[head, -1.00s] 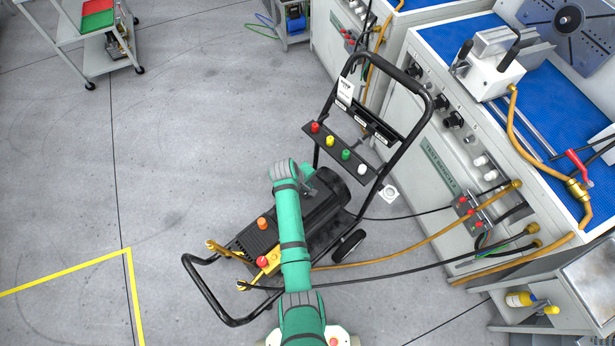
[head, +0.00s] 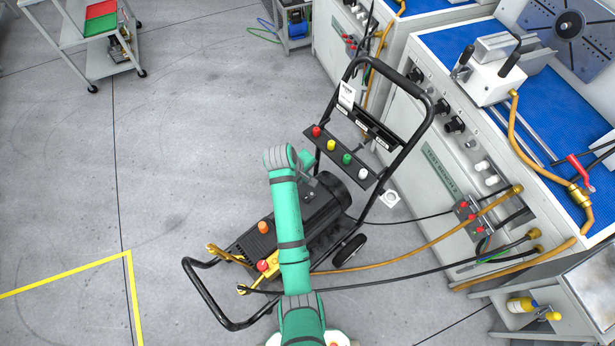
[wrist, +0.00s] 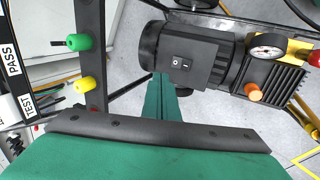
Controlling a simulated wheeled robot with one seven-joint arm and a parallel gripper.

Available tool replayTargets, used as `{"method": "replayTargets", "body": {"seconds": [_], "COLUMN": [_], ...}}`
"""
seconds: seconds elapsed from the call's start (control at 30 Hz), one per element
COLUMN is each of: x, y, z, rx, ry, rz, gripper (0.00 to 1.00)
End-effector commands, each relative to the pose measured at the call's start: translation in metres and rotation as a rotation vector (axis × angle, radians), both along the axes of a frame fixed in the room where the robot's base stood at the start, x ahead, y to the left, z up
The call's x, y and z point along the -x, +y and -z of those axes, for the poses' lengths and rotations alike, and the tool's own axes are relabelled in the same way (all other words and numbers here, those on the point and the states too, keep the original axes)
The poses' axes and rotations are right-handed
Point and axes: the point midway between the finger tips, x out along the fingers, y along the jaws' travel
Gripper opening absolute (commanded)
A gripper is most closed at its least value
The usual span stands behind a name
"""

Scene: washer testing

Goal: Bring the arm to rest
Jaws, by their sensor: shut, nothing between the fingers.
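My teal arm (head: 289,220) reaches up from the bottom of the head view, over the black pressure washer (head: 325,206). Its upper bend lies beside the washer's motor, and only a small teal part shows past it. In the wrist view my gripper (wrist: 163,80) is shut and empty. Its teal fingers point at the washer's motor, by the switch box (wrist: 188,58). Whether they touch it I cannot tell. In the head view the fingers are mostly hidden behind the arm.
The washer's panel with coloured knobs (head: 340,152) and its black handle frame (head: 428,112) stand close right of the arm. Hoses (head: 420,246) run to the test bench (head: 440,170). A cart (head: 101,55) stands far left. The left floor is clear.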

Motion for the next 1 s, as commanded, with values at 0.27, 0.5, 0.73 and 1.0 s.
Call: {"method": "replayTargets", "body": {"seconds": [0.27, 0.5, 0.73, 1.0], "x": [0.000, 0.019, 0.068, 0.135], "y": [0.000, 0.000, 0.003, 0.009], "z": [0.000, 0.021, 0.058, 0.069], "rx": [0.000, -0.020, -0.092, -0.200], "ry": [0.000, -0.049, -0.200, -0.390], "rz": [-0.001, 0.002, 0.017, 0.053], "gripper": [0.00, 0.00, 0.00, 0.00]}}
